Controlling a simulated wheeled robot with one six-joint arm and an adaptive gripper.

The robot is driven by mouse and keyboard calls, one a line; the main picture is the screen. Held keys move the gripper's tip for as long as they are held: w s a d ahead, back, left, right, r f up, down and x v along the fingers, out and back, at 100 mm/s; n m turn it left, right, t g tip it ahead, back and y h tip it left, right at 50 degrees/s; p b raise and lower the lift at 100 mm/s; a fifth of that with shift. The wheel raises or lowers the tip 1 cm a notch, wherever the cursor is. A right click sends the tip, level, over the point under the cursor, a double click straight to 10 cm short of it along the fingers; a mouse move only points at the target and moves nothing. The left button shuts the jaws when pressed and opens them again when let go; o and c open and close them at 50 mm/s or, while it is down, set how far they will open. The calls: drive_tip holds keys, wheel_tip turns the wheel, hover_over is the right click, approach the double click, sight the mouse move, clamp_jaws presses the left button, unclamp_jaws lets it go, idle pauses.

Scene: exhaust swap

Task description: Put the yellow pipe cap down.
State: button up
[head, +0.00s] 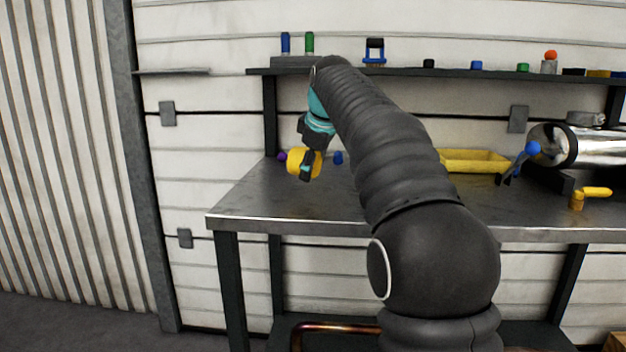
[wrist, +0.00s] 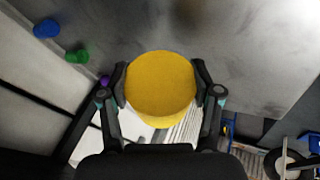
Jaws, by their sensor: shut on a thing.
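The yellow pipe cap (head: 297,162) is held by my gripper (head: 312,160) at the left part of the metal workbench (head: 270,205) in the head view. In the wrist view the round yellow face of the cap (wrist: 160,84) sits between the two dark fingers of my gripper (wrist: 160,88), one finger on each side. My gripper is shut on it. I cannot tell from these frames whether the cap touches the bench top or hangs a little above it.
A small purple thing (head: 282,156) and a blue one (head: 338,157) are beside the cap. A yellow tray (head: 475,160), a blue-handled clamp (head: 520,160), a shiny cylinder (head: 590,148) and a yellow-handled part (head: 590,193) stand farther right. The bench's front left is bare.

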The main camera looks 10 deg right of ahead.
sight(314, 172)
drive_tip(key=shift+f+b, duration=0.3)
drive_tip(key=shift+f, duration=1.15)
drive_tip(key=shift+f+b, duration=0.35)
drive_tip(key=shift+f, duration=0.4)
drive_tip(key=o, duration=1.1)
drive_tip(key=shift+f, duration=0.1)
drive_tip(key=shift+r+p, duration=0.35)
drive_tip(key=shift+r, duration=0.35)
drive_tip(key=p+v, duration=0.2)
drive_tip(key=v, duration=1)
drive_tip(key=shift+r, duration=0.15)
